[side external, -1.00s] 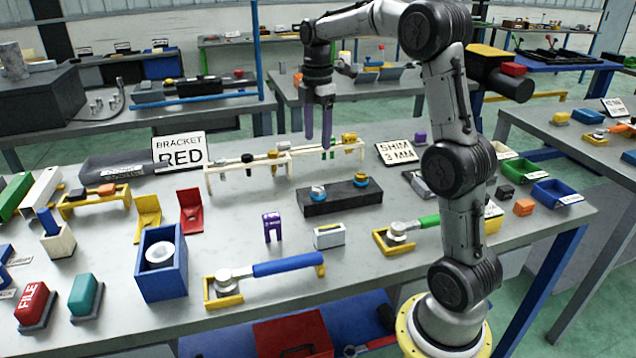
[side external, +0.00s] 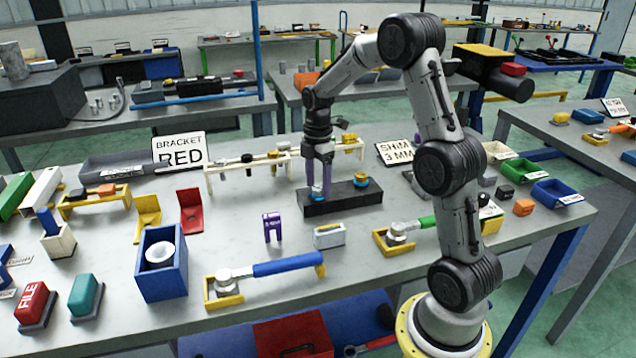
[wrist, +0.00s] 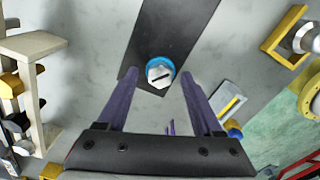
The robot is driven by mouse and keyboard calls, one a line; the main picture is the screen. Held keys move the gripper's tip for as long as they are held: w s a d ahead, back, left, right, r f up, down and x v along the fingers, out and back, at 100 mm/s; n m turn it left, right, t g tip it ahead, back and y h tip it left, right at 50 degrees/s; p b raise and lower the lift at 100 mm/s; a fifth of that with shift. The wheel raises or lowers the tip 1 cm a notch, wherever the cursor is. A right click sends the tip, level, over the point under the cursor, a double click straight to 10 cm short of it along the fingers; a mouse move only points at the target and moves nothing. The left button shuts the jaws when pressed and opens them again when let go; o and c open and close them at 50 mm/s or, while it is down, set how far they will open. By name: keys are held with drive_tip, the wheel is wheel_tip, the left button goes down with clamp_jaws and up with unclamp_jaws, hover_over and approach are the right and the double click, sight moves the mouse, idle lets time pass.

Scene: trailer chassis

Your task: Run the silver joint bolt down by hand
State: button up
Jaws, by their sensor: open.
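The silver joint bolt (wrist: 160,76) has a slotted silver head with a blue ring under it. It stands upright near one end of the black block (wrist: 172,30); in the side view it shows only partly, behind the fingers. My gripper (side external: 319,191) points straight down over that end of the block. Its two purple fingers are open, one on each side of the bolt, with a gap to the head in the wrist view (wrist: 160,80). Exact fingertip height against the head is hard to tell.
A gold bolt with a blue ring (side external: 361,181) stands on the block's other end. A cream rack (side external: 222,173) holding several bolts stands behind.

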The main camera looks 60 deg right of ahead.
clamp_jaws()
idle(0.4)
drive_tip(key=shift+m, duration=0.3)
